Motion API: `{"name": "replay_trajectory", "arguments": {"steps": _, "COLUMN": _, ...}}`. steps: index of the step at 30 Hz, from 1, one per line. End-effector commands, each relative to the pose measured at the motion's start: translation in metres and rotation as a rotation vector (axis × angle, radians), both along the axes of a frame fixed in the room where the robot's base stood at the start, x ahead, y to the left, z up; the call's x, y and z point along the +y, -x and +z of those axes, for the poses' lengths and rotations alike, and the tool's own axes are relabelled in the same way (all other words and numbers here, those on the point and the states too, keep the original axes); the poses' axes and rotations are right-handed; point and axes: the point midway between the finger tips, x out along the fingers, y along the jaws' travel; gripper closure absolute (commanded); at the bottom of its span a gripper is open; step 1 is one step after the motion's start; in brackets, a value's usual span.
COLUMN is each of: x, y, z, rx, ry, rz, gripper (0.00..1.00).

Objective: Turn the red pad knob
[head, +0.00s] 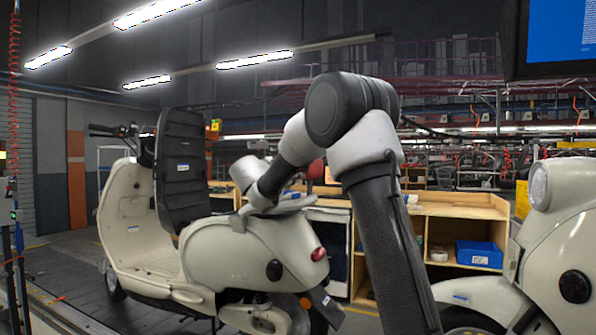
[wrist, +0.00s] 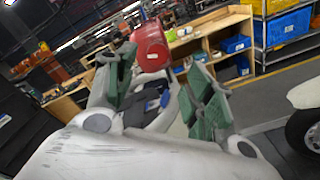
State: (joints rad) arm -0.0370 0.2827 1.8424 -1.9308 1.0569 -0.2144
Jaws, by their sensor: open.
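A red rounded thing with a small white label (wrist: 151,50) shows in the wrist view, just beyond and between my fingertips. I cannot tell for certain that it is the red pad knob. A red patch (head: 317,171) shows behind my arm in the head view, mostly hidden. My gripper (wrist: 162,62) is open, with its green-padded fingers apart and nothing clearly held between them. In the head view my arm reaches over the rear of a cream scooter (head: 255,248), where its end is partly hidden and too small to read.
The scooter's dark seat (head: 183,165) stands tilted up. Another cream scooter (head: 560,240) is at the right. Wooden shelving (head: 455,207) with a blue bin (head: 479,254) stands behind. A dark screen with a blue display (head: 560,30) hangs at top right.

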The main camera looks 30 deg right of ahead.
Motion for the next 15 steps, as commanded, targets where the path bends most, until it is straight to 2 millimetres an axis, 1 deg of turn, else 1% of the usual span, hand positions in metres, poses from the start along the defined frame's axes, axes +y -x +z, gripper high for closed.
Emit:
{"name": "replay_trajectory", "arguments": {"steps": 1, "x": 0.001, "y": -0.001, "z": 0.001, "rx": 0.1, "ry": 0.077, "rz": 0.003, "gripper": 0.47}}
{"name": "replay_trajectory", "arguments": {"steps": 3, "x": 0.001, "y": -0.002, "z": 0.001, "rx": 0.231, "ry": 0.179, "rz": 0.007, "gripper": 0.47}}
{"name": "replay_trajectory", "arguments": {"steps": 6, "x": 0.002, "y": -0.002, "z": 0.001, "rx": 0.364, "ry": 0.28, "rz": 0.01, "gripper": 0.47}}
{"name": "replay_trajectory", "arguments": {"steps": 11, "x": -0.001, "y": -0.005, "z": 0.001, "rx": 0.449, "ry": 0.345, "rz": 0.01, "gripper": 0.47}}
{"name": "replay_trajectory", "arguments": {"steps": 15, "x": -0.016, "y": -0.016, "z": 0.0, "rx": 0.452, "ry": 0.349, "rz": 0.008, "gripper": 0.47}}
